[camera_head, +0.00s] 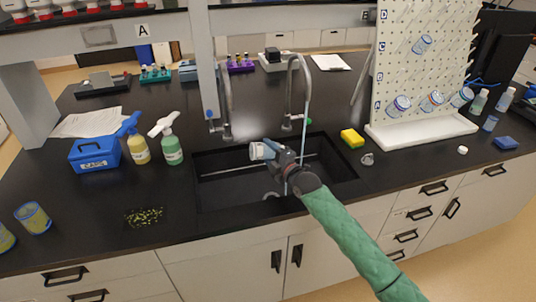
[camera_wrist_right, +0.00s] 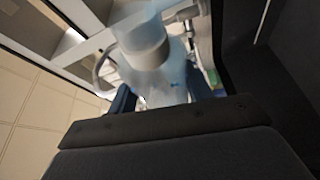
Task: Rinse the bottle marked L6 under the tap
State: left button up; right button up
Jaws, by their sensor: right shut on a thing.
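My right gripper (camera_head: 271,153) is over the sink (camera_head: 225,184) and shut on a small pale blue bottle (camera_head: 257,151). The bottle lies roughly sideways, its whitish end pointing left. In the right wrist view the bottle (camera_wrist_right: 160,75) is blurred and translucent between the fingers; I cannot read a mark on it. The right tap (camera_head: 290,85) arches over the sink with a thin pale line like a water stream below its spout. This line passes right of the bottle, near my wrist. The left tap (camera_head: 226,105) has a blue knob. My left gripper is not in view.
A yellow sponge (camera_head: 352,138) lies right of the sink. A white pegboard rack (camera_head: 425,65) with several bottles stands at the right. Two spray bottles (camera_head: 172,150) and a blue box (camera_head: 95,153) stand left of the sink. The front counter between is mostly clear.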

jog(key=shift+m, duration=0.3)
jog(key=shift+r+m+b, duration=0.2)
jog(key=shift+m+b, duration=0.25)
jog(key=shift+m, duration=0.05)
jog(key=shift+d+r+m+t, duration=0.1)
jog(key=shift+r+m+t, duration=0.05)
jog(key=shift+m+t, duration=0.4)
jog(key=shift+d+r+m+t+b, duration=0.15)
jog(key=shift+m+t+b, duration=0.3)
jog(key=shift+m, duration=0.5)
jog(key=shift+w+r+m, duration=0.1)
jog(key=shift+r+m, duration=0.1)
jog(key=shift+m, duration=0.5)
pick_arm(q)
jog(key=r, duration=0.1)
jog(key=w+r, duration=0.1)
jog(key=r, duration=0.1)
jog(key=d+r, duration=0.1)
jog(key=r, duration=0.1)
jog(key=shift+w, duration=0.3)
